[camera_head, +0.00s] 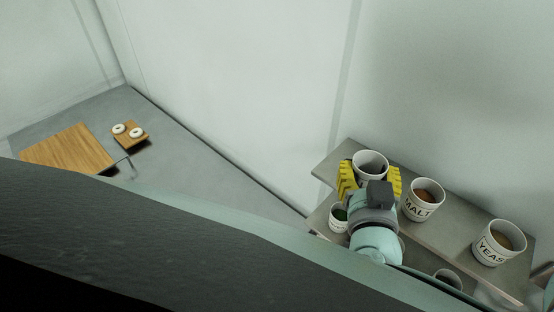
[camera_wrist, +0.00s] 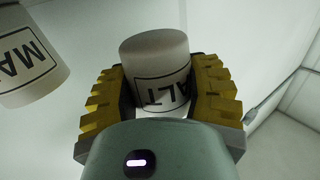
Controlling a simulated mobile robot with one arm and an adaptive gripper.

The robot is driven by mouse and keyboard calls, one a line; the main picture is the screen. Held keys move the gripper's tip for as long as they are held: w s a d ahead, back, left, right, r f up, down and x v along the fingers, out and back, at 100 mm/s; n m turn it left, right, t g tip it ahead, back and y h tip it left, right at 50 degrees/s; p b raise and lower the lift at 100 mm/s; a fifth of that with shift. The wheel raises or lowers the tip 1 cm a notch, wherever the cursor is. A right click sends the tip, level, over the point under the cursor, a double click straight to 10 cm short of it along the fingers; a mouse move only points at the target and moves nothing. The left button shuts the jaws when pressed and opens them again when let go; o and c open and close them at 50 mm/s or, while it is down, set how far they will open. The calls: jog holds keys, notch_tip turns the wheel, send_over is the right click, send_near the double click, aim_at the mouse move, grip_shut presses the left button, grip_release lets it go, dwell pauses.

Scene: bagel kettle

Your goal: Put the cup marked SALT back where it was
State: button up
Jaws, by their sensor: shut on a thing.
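The SALT cup (camera_head: 370,163) is white and round, and stands upright between the yellow fingers of my gripper (camera_head: 369,180) in the head view. It is at the left end of the upper shelf (camera_head: 433,236); I cannot tell whether its base touches the shelf. In the wrist view the cup (camera_wrist: 155,62) shows between both fingers of my gripper (camera_wrist: 163,92), with part of its label, "ALT", visible. My gripper is shut on it. My wrist hides the cup's lower front in the head view.
The MALT cup (camera_head: 424,199) stands just right of my gripper, and the YEAST cup (camera_head: 499,243) farther right. A cup with green contents (camera_head: 339,217) and another cup (camera_head: 448,280) sit lower. A wooden board (camera_head: 131,138) with two white rings lies far left.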

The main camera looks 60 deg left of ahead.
aim_at(365, 163)
jog(key=b+x, duration=0.1)
jog(key=x, duration=0.4)
jog(key=shift+w+a, duration=0.15)
jog(key=shift+a, duration=0.1)
jog(key=shift+w+a+f, duration=0.1)
jog(key=shift+w+a, duration=0.2)
jog(key=shift+a, duration=0.05)
jog(key=shift+f, duration=1.8)
jog(key=shift+f, duration=0.2)
jog(key=o, duration=1.1)
jog(key=shift+r, duration=0.1)
